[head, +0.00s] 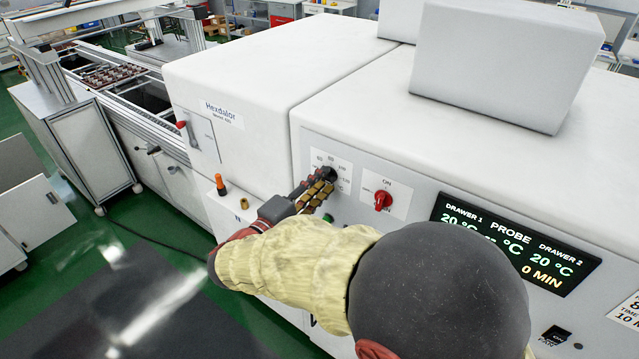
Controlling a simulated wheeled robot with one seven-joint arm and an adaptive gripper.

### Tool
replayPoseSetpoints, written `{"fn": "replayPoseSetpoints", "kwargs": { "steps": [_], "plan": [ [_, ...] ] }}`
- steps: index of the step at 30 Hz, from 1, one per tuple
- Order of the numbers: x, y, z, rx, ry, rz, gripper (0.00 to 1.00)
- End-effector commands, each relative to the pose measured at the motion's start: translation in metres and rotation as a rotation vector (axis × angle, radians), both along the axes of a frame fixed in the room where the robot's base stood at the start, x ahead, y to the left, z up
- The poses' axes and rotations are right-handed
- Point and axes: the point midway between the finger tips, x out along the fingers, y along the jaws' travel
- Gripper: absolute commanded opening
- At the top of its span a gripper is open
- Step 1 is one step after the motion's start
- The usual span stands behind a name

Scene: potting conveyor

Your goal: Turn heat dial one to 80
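A dark heat dial (331,173) sits on a white scale plate (320,157) on the front of the white oven-like machine. Small numbers are printed around it; the pointer direction is hidden. My gripper (325,180), with brass-coloured finger pads, reaches in from the lower left, its fingertips at the dial. They overlap the dial in the head view. I cannot tell whether the fingers are closed on it or only beside it. My arm, in a beige sleeve, covers the panel below.
A red ON switch (382,200) is just right of the dial. A green button (328,218) is below it. A display (515,243) reads 20 °C for both drawers and 0 MIN. An orange-topped knob (221,185) is left.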

Motion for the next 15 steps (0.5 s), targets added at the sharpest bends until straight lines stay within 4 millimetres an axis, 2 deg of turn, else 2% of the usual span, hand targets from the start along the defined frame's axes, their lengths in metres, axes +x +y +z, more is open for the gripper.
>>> {"fn": "replayPoseSetpoints", "kwargs": {
  "steps": [15],
  "plan": [
    [-0.0003,0.0001,-0.0003,0.000,0.001,0.000,0.00]
  ]
}}
